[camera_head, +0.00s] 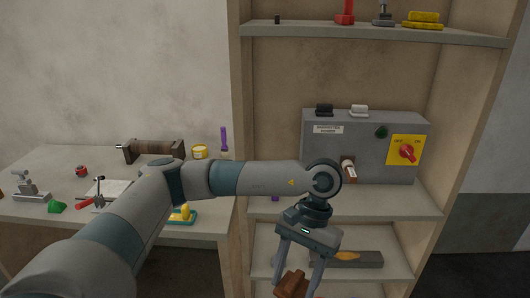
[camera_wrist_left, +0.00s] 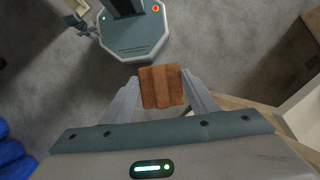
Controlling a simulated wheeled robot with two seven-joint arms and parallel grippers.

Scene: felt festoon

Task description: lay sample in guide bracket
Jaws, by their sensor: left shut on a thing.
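My left gripper (camera_head: 296,268) is shut on a brown wooden block, likely the sample (camera_head: 292,285), low in front of the shelf unit. The block also shows in the left wrist view (camera_wrist_left: 162,87), between the two fingers, with floor behind it. In the head view its lower part is cut off by the picture edge. I cannot pick out the guide bracket for certain. A long grey piece with a yellow-orange patch (camera_head: 364,259) lies on the lower shelf, right of the gripper. My right gripper is not in view.
A grey control box (camera_head: 318,151) with a red knob (camera_head: 407,152) stands on the middle shelf. The shelf's side panel (camera_head: 243,80) rises behind my arm.

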